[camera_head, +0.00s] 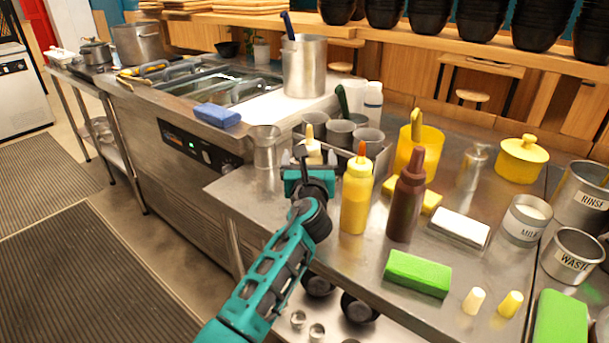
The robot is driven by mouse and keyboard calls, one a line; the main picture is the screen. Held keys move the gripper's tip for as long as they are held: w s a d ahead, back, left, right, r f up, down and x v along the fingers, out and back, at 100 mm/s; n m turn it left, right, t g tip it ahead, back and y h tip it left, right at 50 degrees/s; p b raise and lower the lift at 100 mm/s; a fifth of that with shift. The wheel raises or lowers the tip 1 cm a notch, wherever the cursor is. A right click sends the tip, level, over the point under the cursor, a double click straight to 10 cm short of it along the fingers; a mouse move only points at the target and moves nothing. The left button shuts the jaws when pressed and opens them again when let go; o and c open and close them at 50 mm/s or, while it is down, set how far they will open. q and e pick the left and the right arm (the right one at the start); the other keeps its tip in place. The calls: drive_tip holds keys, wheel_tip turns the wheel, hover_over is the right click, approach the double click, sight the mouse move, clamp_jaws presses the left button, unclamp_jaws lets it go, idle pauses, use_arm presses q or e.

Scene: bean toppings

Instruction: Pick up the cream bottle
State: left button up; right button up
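The cream bottle (314,151) is a small pale squeeze bottle with a yellowish tip. It is upright at the left edge of the metal counter, left of the yellow bottle. My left gripper (309,158), on a teal and black arm, is in front of the cream bottle and hides its lower part. Its fingers look spread, with the bottle showing between or just behind them; I cannot tell whether they touch it. My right gripper is not in view.
A yellow squeeze bottle (356,194) and a brown one (405,205) stand close on the right. A metal cup (265,147) stands to the left, and a rack of metal cups (381,165) behind. A green sponge (418,273) lies nearer the front.

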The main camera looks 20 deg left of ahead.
use_arm(q)
drive_tip(key=shift+w, duration=0.1)
drive_tip(key=shift+r, duration=0.1)
drive_tip(key=c, duration=0.7)
drive_tip(key=shift+r, duration=0.1)
drive_tip(key=shift+c, duration=0.2)
wheel_tip(320, 180, up, 9)
drive_tip(key=p, duration=0.4)
drive_tip(key=shift+f, duration=0.2)
wheel_tip(320, 180, up, 11)
drive_tip(key=p, duration=0.2)
drive_tip(key=shift+r, duration=0.15)
